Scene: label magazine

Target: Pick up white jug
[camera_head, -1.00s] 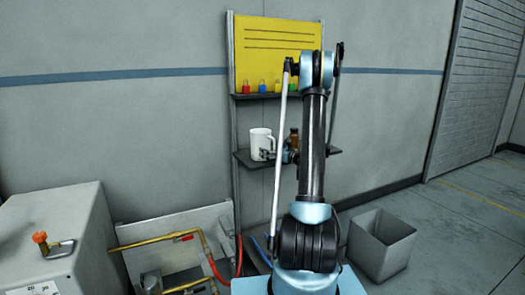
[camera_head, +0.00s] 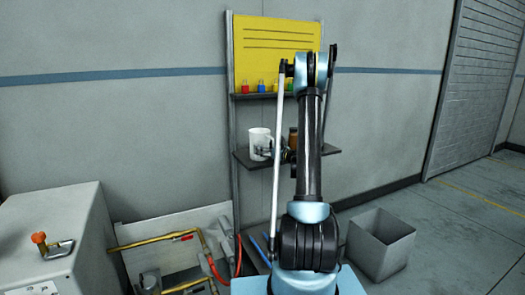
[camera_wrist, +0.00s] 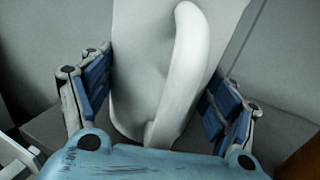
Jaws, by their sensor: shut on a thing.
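The white jug (camera_head: 259,140) is upright at the lower shelf (camera_head: 250,163) of the rack in the head view. In the wrist view the jug (camera_wrist: 140,70) fills the middle, with its handle facing the camera. My gripper (camera_wrist: 155,100) has a blue-padded finger on each side of the jug and is shut on it. In the head view my gripper (camera_head: 264,152) is at the jug's right side, partly hidden by my arm. I cannot tell whether the jug's base touches the shelf.
A brown bottle (camera_head: 293,138) stands close to the right on the same shelf. Small coloured padlocks (camera_head: 262,87) line the upper shelf below a yellow board (camera_head: 275,45). An open grey bin (camera_head: 380,245) stands on the floor at right. Pipes (camera_head: 160,241) and a grey cabinet (camera_head: 55,235) are at left.

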